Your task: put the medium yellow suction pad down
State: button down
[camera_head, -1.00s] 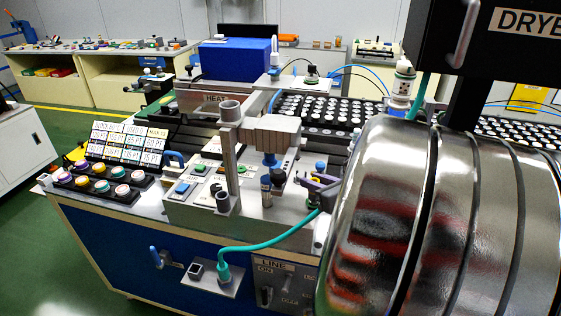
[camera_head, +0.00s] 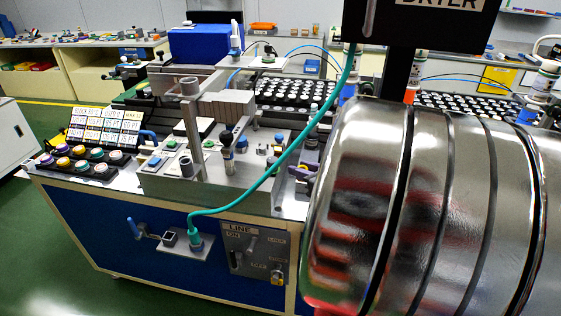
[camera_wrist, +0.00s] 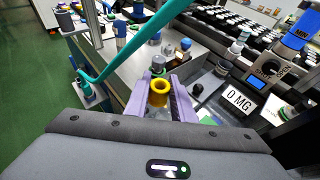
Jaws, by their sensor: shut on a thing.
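In the wrist view the yellow suction pad (camera_wrist: 158,88) sits between the two purple fingers of my gripper (camera_wrist: 160,98). Its round rim and dark opening face the camera. The fingers are shut on it from left and right.
A sign reading 0 MG (camera_wrist: 238,100) stands close right of the fingers. A teal hose (camera_head: 290,165) crosses the bench. The ribbed metal drum (camera_head: 345,190) blocks much of the head view. Trays of black-and-white parts (camera_head: 295,95) lie behind. Colored pads (camera_head: 80,160) sit at left.

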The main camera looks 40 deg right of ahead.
jog(key=w+a+f+n+y, duration=0.2)
jog(key=w+a, duration=0.6)
jog(key=a, duration=0.4)
jog(key=w+a+f+n+y, duration=0.3)
jog(key=w+a+f, duration=0.4)
jog(key=a, duration=0.5)
jog(key=shift+w+a+f+y, duration=0.3)
jog(key=shift+w+y, duration=0.1)
jog(key=shift+w, duration=0.2)
jog(key=shift+s, duration=0.1)
